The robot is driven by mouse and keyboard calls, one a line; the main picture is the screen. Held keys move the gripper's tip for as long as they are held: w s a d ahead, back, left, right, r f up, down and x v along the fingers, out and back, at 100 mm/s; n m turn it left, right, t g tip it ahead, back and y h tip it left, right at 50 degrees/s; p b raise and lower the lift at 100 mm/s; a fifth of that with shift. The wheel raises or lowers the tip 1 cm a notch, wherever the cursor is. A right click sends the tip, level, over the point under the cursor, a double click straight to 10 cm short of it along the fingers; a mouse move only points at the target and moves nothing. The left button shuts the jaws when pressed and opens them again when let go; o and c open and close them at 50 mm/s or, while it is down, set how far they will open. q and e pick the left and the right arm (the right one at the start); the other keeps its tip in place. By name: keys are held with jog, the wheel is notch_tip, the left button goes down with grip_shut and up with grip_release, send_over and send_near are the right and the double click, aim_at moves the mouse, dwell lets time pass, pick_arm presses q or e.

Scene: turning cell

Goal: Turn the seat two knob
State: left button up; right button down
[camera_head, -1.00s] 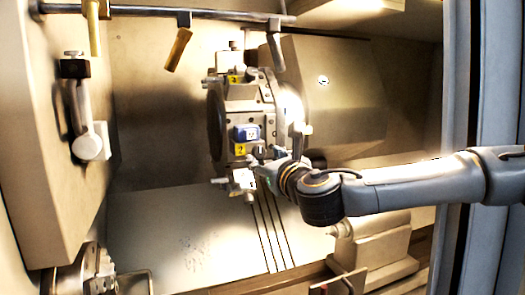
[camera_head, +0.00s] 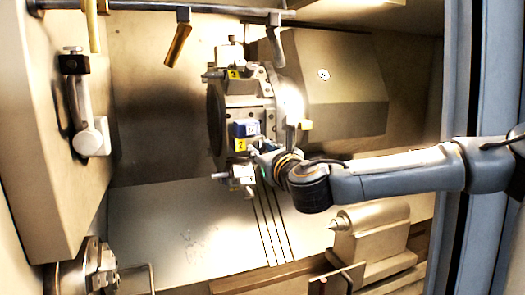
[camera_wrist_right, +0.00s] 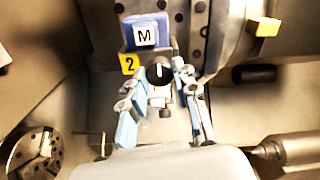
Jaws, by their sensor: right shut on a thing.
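The seat two knob (camera_wrist_right: 158,73) is a black round knob with a white pointer line, pointing roughly up in the right wrist view. It sits just below a blue block (camera_wrist_right: 146,31) with a white face marked "M" and beside a yellow "2" tag (camera_wrist_right: 129,64). In the head view the blue block (camera_head: 246,129) and the yellow tag (camera_head: 240,145) are on the turret's front. My right gripper (camera_wrist_right: 161,86) has its fingers on either side of the knob and is shut on it. In the head view my right gripper (camera_head: 264,161) largely hides the knob. My left gripper is not in view.
The turret (camera_head: 262,90) carries another yellow tag, "3" (camera_head: 233,74), above. A tailstock (camera_head: 372,240) stands at lower right and a chuck (camera_head: 98,267) at lower left. Handles hang from a bar (camera_head: 215,15) at the top. A door frame (camera_head: 485,80) borders the right.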

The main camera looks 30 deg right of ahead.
jog(key=m+b, duration=0.1)
jog(key=b, duration=0.1)
jog(key=m+b, duration=0.2)
jog(key=shift+f+m, duration=0.2)
jog(key=shift+m, duration=0.1)
jog(key=m+b, duration=0.3)
jog(key=m, duration=0.1)
jog(key=shift+m, duration=0.3)
jog(key=m+b, duration=0.3)
jog(key=m, duration=0.2)
jog(key=shift+r, duration=0.1)
jog(key=shift+r+m+b, duration=0.1)
jog(key=shift+m+b, duration=1.1)
jog(key=shift+m, duration=1.1)
jog(key=c, duration=1)
grip_release()
